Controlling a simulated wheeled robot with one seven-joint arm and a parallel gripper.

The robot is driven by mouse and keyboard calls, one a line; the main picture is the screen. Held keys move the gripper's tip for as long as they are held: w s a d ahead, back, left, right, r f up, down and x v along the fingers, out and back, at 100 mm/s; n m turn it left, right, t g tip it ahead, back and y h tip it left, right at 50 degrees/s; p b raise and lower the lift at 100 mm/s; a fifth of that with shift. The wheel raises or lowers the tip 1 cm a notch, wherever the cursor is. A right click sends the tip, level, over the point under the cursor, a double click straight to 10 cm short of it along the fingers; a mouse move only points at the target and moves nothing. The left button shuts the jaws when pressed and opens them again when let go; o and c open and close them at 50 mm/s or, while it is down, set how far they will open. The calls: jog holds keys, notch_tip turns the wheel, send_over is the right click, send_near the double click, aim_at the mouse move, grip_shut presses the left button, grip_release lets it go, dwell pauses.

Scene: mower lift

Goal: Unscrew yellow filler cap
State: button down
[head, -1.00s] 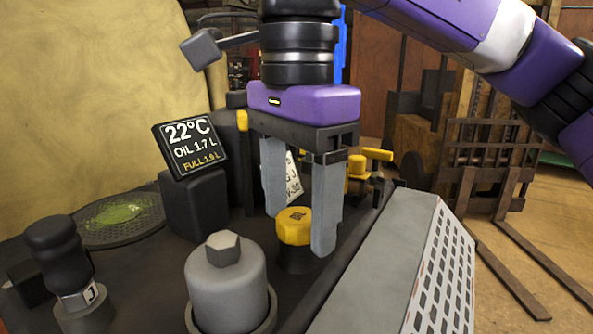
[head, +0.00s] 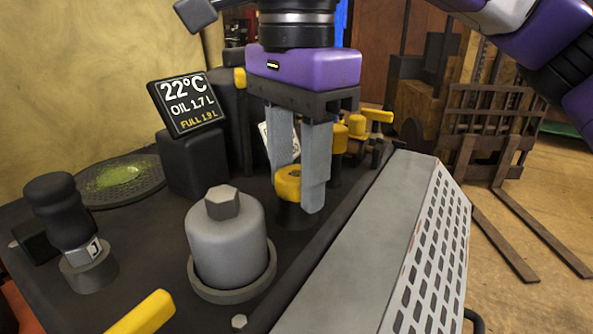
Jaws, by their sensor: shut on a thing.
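The yellow filler cap (head: 288,186) sits on its dark neck on the engine deck, behind the grey canister. My gripper (head: 297,190) points down in the head view, with its two grey fingers on either side of the cap. It is shut on the cap. The fingers hide the cap's sides, and the cap's base meets the dark neck (head: 293,215) below.
A grey canister (head: 228,245) with a hexagonal top stands in front. A black display (head: 187,103) reads 22°C, oil 1.7 L, full 1.9 L. A yellow-handled valve (head: 372,118) stands behind right. A grey perforated cover (head: 390,240) runs along the right.

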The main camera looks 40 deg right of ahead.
jog(key=n+p, duration=0.1)
jog(key=n, duration=0.3)
jog(key=shift+n, duration=1.2)
jog(key=n, duration=0.2)
jog(key=shift+n, duration=0.4)
jog(key=n, duration=0.3)
jog(key=shift+p, duration=0.4)
jog(key=shift+n, duration=0.4)
jog(key=shift+n, duration=0.4)
jog(key=n+p, duration=0.1)
jog(key=n, duration=0.3)
jog(key=shift+n, duration=0.6)
